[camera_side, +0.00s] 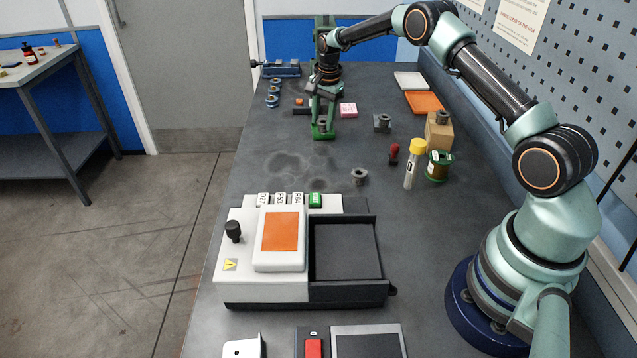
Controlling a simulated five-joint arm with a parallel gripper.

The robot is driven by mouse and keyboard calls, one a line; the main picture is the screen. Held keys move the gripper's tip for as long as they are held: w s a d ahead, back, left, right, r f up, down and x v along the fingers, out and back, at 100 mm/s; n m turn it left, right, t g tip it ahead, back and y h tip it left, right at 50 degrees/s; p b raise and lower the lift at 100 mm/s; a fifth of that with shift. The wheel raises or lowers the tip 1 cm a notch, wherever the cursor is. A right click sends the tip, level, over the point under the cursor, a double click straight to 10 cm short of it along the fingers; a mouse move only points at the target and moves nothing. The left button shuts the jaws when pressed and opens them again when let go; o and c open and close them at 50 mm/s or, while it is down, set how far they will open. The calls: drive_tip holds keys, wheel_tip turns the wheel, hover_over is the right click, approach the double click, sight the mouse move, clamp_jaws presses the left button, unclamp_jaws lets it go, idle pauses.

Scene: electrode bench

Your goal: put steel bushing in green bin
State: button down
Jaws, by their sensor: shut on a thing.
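A grey metal ring (359,176), which looks like a bushing, stands on the open bench, apart from my gripper. Other grey metal pieces are a block with a round top (382,122) and a round part (443,117) on a cardboard box.
The white machine (240,285) with an open black tray (345,289) fills the front. A pink block (348,110) is near my gripper. The middle left bench is clear.

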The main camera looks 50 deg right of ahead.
drive_tip(key=shift+f, duration=0.45)
drive_tip(key=shift+c, duration=1.9)
unclamp_jaws()
drive_tip(key=s+a+r+n+t, duration=0.1)
drive_tip(key=s+a+r+n, duration=0.15)
drive_tip(key=r, duration=0.75)
drive_tip(key=s+a+r+n, duration=0.2)
drive_tip(key=s+a+r, duration=0.2)
drive_tip(key=r, duration=0.7)
drive_tip(key=s+a+r+n+t, duration=0.1)
drive_tip(key=s+a+r+n, duration=0.2)
drive_tip(key=s, duration=0.4)
drive_tip(key=s+a+r+n+t, duration=0.1)
drive_tip(key=s+a+n, duration=0.35)
drive_tip(key=s, duration=0.25)
drive_tip(key=s+a+f+n, duration=0.3)
drive_tip(key=s+n, duration=0.1)
drive_tip(key=s, duration=0.4)
drive_tip(key=shift+f+t+y, duration=0.15)
drive_tip(key=shift+t+y, duration=0.15)
drive_tip(key=shift+t, duration=0.1)
